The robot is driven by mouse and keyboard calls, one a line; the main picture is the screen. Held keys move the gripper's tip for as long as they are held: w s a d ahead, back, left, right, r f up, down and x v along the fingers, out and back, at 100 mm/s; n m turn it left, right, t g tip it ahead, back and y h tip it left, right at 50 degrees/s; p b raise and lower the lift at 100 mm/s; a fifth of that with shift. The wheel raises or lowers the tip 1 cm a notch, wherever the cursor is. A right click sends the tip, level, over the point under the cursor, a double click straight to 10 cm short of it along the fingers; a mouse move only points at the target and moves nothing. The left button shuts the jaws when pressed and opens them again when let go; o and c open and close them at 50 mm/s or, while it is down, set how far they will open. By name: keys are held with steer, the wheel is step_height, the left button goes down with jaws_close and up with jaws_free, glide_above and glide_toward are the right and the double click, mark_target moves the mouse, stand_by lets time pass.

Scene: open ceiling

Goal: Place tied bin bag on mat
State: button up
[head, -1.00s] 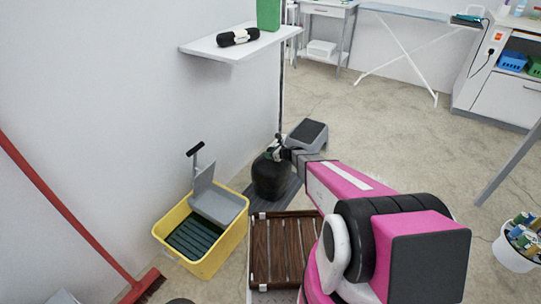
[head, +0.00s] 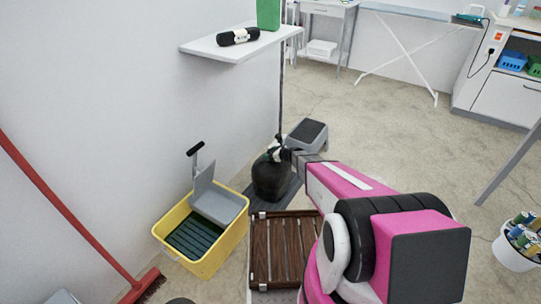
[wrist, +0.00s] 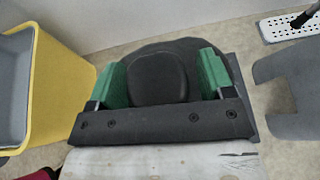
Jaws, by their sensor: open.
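The black tied bin bag (head: 271,180) stands upright on the dark grey mat (head: 257,202) beside the wall. My gripper (head: 277,150) is at the bag's top, its jaws open. In the wrist view, the green finger pads of my gripper (wrist: 162,80) stand on either side of the bag's black top (wrist: 158,76), with the left and right pads apart. Dark grey mat (wrist: 250,122) shows at the right edge under the bag. The bag's lower part is hidden in the wrist view by my gripper body.
A yellow mop bucket (head: 205,262) with a grey wringer stands left of the mat. A brown slatted crate (head: 283,250) is in front. A grey step stool (head: 306,136) is behind. A white wall shelf (head: 240,45) juts out above. Open floor lies to the right.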

steer(key=v, duration=1.2)
steer(key=s+r+n+g+h, duration=0.3)
steer(key=s+r+n+g, duration=0.3)
steer(key=s+r+n, duration=0.6)
steer(key=s+d+r+n+g+h, duration=0.1)
steer(key=s+d+r+n+h, duration=0.2)
steer(key=s+n, duration=0.3)
steer(key=s+d+r+n+g+h, duration=0.1)
steer(key=s+d+r+n+h, duration=0.3)
steer(key=s+n, duration=0.3)
steer(key=shift+s+n, duration=0.2)
steer(key=shift+n, duration=0.1)
